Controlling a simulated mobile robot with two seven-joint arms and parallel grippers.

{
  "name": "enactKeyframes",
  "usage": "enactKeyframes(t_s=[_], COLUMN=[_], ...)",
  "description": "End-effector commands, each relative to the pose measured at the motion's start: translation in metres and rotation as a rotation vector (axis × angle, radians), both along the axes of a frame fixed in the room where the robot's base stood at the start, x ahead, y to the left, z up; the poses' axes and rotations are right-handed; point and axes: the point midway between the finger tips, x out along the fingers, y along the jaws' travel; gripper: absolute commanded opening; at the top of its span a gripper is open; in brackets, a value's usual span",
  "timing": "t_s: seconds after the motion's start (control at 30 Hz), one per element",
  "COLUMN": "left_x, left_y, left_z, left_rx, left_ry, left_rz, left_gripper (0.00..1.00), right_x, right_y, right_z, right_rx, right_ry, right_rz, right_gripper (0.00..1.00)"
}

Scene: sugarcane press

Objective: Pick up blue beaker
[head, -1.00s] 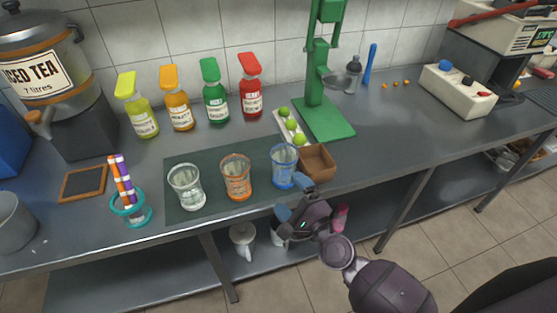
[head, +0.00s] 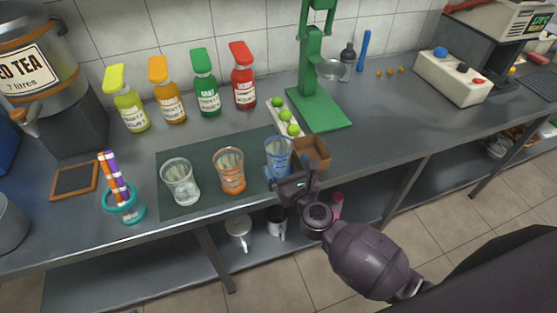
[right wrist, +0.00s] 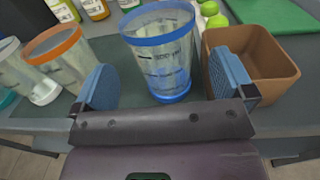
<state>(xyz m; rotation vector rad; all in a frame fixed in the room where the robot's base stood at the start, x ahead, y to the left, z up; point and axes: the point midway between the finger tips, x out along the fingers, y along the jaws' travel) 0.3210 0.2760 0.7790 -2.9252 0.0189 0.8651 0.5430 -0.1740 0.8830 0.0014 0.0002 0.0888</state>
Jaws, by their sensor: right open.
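The blue beaker (head: 278,155) is a clear cup with a blue rim and base. It stands upright on the dark mat (head: 208,203), at the right end of a row of beakers. In the right wrist view the blue beaker (right wrist: 162,60) stands between and beyond the two blue finger pads. My right gripper (head: 284,180) is open at the counter's front edge, just in front of the beaker, and holds nothing. It also shows in the right wrist view (right wrist: 168,85). It partly hides the beaker's lower part in the head view. My left gripper is not in view.
An orange-rimmed beaker (head: 230,170) and a clear beaker (head: 181,182) stand to the left. A brown box (head: 313,153) is close on the right, beside one finger in the wrist view. The green press (head: 317,100) stands behind. Free counter lies further right.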

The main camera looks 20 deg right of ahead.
Motion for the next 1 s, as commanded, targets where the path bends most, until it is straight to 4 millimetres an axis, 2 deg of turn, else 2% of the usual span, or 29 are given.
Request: enactKeyframes(t_s=[0.23,0.6,0.9,0.93,1.0], left_x=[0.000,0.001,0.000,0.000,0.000], left_y=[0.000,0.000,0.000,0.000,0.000], left_z=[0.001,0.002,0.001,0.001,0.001], left_rx=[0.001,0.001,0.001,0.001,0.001], left_ry=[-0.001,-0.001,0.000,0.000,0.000], left_rz=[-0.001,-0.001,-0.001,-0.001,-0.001], left_gripper=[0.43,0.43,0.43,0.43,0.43], right_x=[0.014,0.054,0.058,0.058,0.058], right_y=[0.001,0.004,0.004,0.004,0.004], right_z=[0.002,0.002,0.003,0.003,0.003], right_rx=[-0.002,-0.002,-0.001,-0.001,-0.002], right_ry=[-0.001,0.001,0.001,0.001,0.001], right_rz=[0.000,0.001,0.000,0.000,0.000], right_gripper=[1.00,1.00,1.00,0.98,0.88])
